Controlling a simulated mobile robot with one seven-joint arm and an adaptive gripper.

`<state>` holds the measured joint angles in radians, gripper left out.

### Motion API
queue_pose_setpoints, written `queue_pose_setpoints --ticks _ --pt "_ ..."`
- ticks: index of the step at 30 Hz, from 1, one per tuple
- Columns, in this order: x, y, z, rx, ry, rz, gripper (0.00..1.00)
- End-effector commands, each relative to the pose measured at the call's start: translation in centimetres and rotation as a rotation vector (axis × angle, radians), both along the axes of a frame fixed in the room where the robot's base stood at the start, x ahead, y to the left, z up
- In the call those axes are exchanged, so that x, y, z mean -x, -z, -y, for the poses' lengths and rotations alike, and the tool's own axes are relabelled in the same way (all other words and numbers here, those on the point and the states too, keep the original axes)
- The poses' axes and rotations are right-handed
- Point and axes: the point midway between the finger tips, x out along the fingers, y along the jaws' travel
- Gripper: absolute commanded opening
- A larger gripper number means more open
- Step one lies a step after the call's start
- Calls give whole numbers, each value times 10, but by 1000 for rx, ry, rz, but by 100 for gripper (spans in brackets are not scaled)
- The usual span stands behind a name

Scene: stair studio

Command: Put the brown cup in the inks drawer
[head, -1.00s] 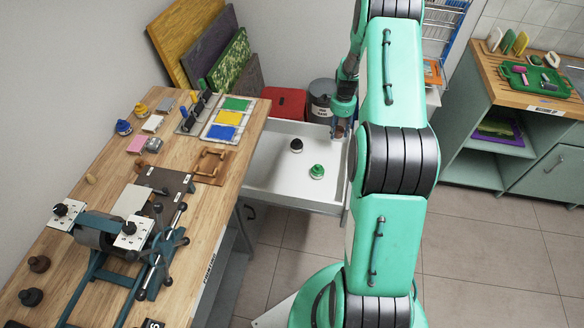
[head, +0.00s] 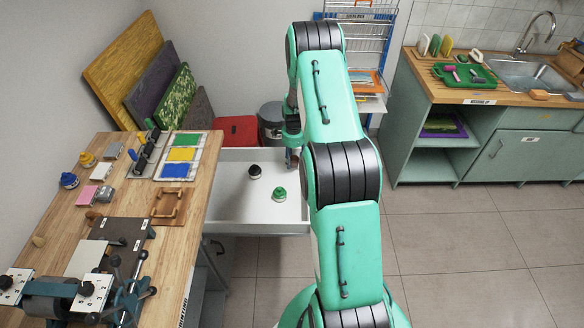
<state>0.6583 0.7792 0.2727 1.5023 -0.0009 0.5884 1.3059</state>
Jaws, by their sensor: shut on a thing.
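The white inks drawer (head: 228,202) stands pulled out from the right side of the wooden workbench. A black-topped cup (head: 254,171) and a green-topped cup (head: 279,193) stand inside it. My gripper (head: 291,157) points down over the drawer's far right part, beside my arm. It is shut on the brown cup (head: 293,163), of which only a small brownish bit shows between the fingers. My arm hides much of the gripper's right side and the drawer's right edge. I cannot tell whether the cup touches the drawer floor.
The workbench (head: 113,165) carries blue and yellow cups, colour sheets and a press. A red box (head: 237,130) and a grey bin (head: 271,120) stand behind the drawer. A sink counter (head: 480,93) is at the right. The tiled floor (head: 470,240) between is clear.

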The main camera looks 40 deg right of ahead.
Motion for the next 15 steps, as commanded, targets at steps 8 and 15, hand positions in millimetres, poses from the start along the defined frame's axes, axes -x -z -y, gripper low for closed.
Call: queue_pose_setpoints --ticks 8,15 --pt "0 1 0 0 0 1 16" --pt "0 14 0 0 0 -1 16"
